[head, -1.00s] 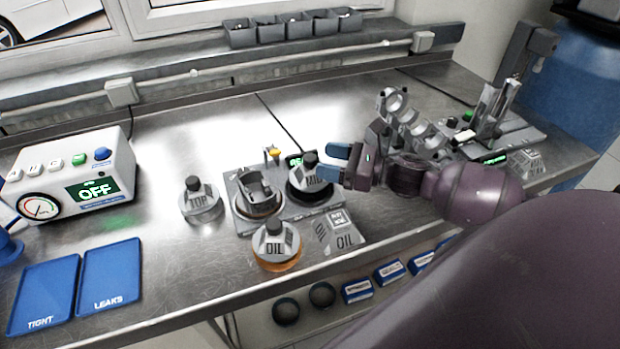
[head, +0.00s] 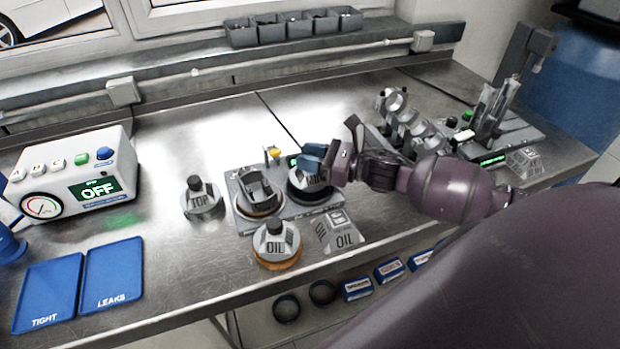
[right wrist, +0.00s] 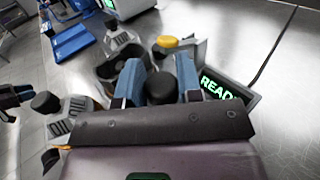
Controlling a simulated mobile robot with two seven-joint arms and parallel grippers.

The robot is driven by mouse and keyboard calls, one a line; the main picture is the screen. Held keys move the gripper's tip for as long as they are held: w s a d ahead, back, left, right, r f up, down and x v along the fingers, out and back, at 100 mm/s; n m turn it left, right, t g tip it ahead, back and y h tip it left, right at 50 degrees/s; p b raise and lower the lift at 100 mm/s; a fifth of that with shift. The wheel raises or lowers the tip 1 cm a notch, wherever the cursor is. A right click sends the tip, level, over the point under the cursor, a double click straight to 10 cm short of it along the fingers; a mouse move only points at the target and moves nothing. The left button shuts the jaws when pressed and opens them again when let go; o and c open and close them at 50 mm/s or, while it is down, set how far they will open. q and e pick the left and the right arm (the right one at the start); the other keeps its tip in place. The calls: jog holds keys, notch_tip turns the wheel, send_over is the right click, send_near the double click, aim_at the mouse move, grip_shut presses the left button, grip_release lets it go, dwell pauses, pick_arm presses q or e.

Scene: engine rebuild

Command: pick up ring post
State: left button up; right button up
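Three ring posts with black knobs show in the head view: TOP (head: 203,200), OIL (head: 276,244) and MID (head: 303,194). MID stands in the right seat of a grey stand (head: 322,209), partly hidden by my right gripper (head: 313,158). In the right wrist view, my right gripper's blue fingers (right wrist: 158,82) are spread, one on each side of MID's black knob (right wrist: 161,88). I see no clear grip on it. A dark part with blue at the left edge of the right wrist view looks like my left gripper (right wrist: 12,97); its opening is unclear.
A ring holder (head: 259,192) fills the stand's left seat, with a yellow-topped peg (head: 273,153) behind. A READY display (right wrist: 225,90) is close to my right fingers. A tester box (head: 75,177) and blue trays (head: 110,275) are left. Crankshaft parts (head: 405,120) stand behind my right arm.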

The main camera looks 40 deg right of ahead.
grip_shut()
jog(key=shift+r, duration=0.1)
